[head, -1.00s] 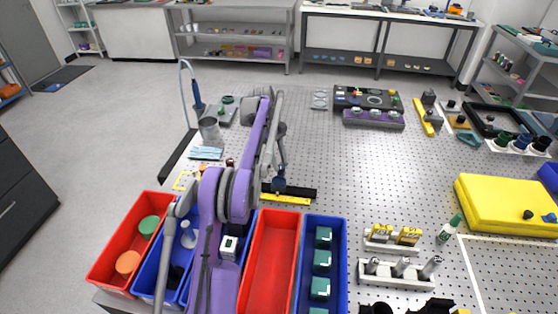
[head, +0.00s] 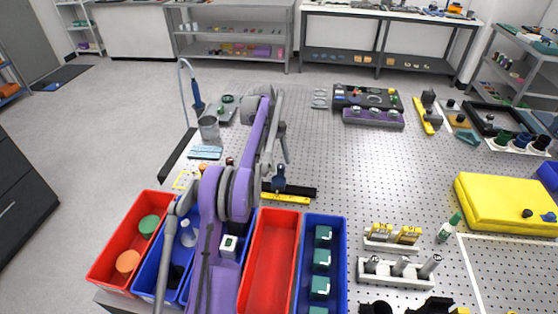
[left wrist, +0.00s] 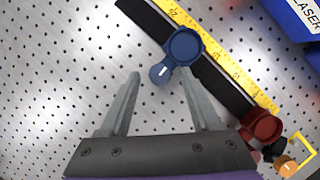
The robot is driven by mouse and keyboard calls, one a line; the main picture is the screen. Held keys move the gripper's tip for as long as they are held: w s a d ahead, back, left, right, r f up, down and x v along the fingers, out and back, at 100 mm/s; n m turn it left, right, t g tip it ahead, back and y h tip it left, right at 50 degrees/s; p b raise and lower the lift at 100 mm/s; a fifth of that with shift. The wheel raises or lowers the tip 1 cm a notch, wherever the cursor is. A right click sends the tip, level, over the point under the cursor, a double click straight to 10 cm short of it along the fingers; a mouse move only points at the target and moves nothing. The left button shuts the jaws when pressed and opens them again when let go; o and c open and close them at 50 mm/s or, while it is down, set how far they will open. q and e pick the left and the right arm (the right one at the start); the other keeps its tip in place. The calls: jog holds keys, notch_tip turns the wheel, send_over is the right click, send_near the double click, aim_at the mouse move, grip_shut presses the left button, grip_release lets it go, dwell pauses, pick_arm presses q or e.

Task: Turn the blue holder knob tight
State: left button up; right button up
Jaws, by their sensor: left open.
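The blue holder (left wrist: 185,46) has a round ring-like top and sits at the black and yellow ruled bar on the perforated table in the left wrist view. Its blue knob (left wrist: 161,73), with a small white mark, sticks out on the side facing my gripper. The blue holder also shows in the head view (head: 279,176), just past the bins. My left gripper (left wrist: 160,78) is open and empty. The knob appears in line with the gap between its fingertips; whether they are level with it I cannot tell. In the head view the left gripper (head: 284,152) is partly hidden by my arm.
A red holder (left wrist: 262,127) stands farther along the yellow ruled strip (left wrist: 219,57). Red and blue bins (head: 270,262) line the table's near edge. A metal cup (head: 209,129) stands at left.

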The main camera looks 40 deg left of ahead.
pick_arm(q)
jog(key=p+v, duration=0.1)
jog(key=v, duration=0.6)
jog(key=shift+w+a+r, duration=0.15)
jog(key=shift+a+r, duration=0.05)
pick_arm(e)
jog(key=shift+w+r, duration=0.75)
jog(key=shift+r, duration=0.3)
jog(key=shift+s, duration=0.1)
